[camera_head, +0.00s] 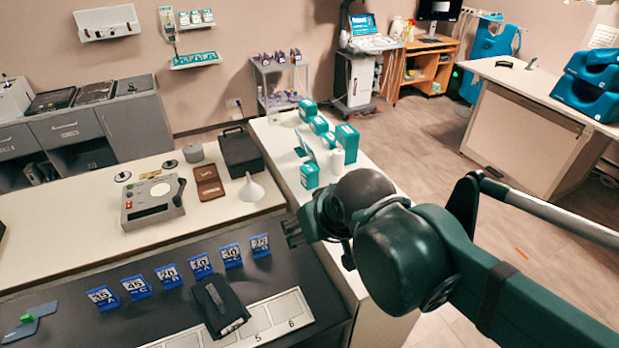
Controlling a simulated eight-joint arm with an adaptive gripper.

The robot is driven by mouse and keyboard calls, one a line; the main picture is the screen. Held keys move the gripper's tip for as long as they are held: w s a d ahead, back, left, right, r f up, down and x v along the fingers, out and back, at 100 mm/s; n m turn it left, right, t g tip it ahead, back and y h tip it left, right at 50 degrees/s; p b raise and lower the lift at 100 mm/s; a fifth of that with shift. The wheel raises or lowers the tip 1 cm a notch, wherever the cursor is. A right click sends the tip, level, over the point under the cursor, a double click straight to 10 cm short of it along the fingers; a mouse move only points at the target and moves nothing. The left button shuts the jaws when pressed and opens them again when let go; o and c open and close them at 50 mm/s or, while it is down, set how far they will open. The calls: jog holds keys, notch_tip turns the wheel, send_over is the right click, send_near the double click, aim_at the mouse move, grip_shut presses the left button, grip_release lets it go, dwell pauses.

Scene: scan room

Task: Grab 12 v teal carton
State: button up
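Several teal cartons stand grouped on the white counter right of centre: a tall one (346,142), a near one (309,176), a far one (307,110) and smaller ones between, such as this carton (318,125). Their print is too small to read, so I cannot tell which is the 12 v one. My gripper (291,233) is nearer than the cartons in the picture, over the dark bench's right end and the counter edge. Its fingers point left, apart from the cartons. Nothing shows held, but the finger gap is unclear.
A white funnel (251,189), black case (241,152) and brown wallet-like item (208,184) lie left of the cartons. A white cylinder (337,161) stands among the cartons. Blue numbered blocks (201,265) and a black device (220,306) sit on the dark bench.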

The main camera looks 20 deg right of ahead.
jog(key=w+d+r+m+g+h+p, duration=0.1)
jog(key=w+d+r+m+g+p, duration=0.2)
jog(key=w, duration=0.9)
jog(key=m+g+h+p, duration=0.35)
jog(key=m+p, duration=0.25)
jog(key=m, duration=0.8)
send_over(309, 168)
jog(key=a, duration=0.3)
notch_tip(309, 168, down, 15)
jog(key=shift+d, duration=0.15)
jog(key=shift+x, duration=1.3)
jog(key=shift+s+f, duration=0.1)
